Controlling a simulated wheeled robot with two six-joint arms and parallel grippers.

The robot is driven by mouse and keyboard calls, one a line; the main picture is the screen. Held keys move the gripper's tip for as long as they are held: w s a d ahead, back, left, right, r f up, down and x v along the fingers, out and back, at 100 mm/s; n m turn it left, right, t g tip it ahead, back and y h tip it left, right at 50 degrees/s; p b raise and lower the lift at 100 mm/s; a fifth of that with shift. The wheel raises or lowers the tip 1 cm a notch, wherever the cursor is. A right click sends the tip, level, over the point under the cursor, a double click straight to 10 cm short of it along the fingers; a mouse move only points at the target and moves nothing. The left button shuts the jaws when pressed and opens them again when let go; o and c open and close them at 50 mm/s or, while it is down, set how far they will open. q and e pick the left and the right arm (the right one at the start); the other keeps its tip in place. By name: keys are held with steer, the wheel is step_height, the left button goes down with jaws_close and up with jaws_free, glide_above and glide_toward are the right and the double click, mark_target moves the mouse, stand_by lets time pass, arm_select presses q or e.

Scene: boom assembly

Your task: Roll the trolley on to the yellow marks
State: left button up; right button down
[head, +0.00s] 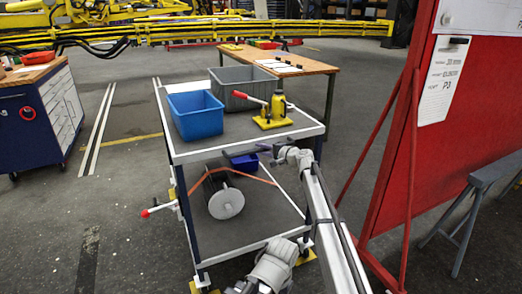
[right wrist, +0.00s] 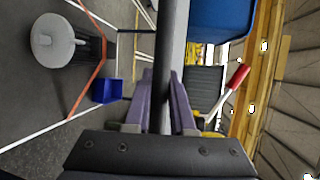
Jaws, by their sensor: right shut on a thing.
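The trolley (head: 240,228) is a two-deck cart with dark decks, pale rims and dark posts. It stands in the middle of the head view. My right gripper (head: 262,151) is at the near end of its upper deck. In the right wrist view its purple fingers (right wrist: 162,110) are shut on a dark bar (right wrist: 164,60) of the trolley. Yellow patches show at the trolley's wheels, at the near left (head: 196,288) and near right (head: 307,256). The wheels partly hide them, and I cannot tell how well they line up.
The trolley carries a blue bin (head: 195,115), a grey bin (head: 240,82), a yellow jack (head: 273,110) and a strapped roller (head: 226,203). A red-tipped lever (head: 158,208) sticks out left. A red panel (head: 455,110) stands right, a wooden table (head: 300,64) behind.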

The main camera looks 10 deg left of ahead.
steer(key=shift+w, duration=0.15)
steer(key=c, duration=1)
jaws_free()
steer(key=shift+r, duration=0.15)
steer(key=shift+o, duration=1.2)
steer(key=p+v, duration=0.1)
steer(key=v, duration=0.7)
steer(key=shift+a, duration=0.1)
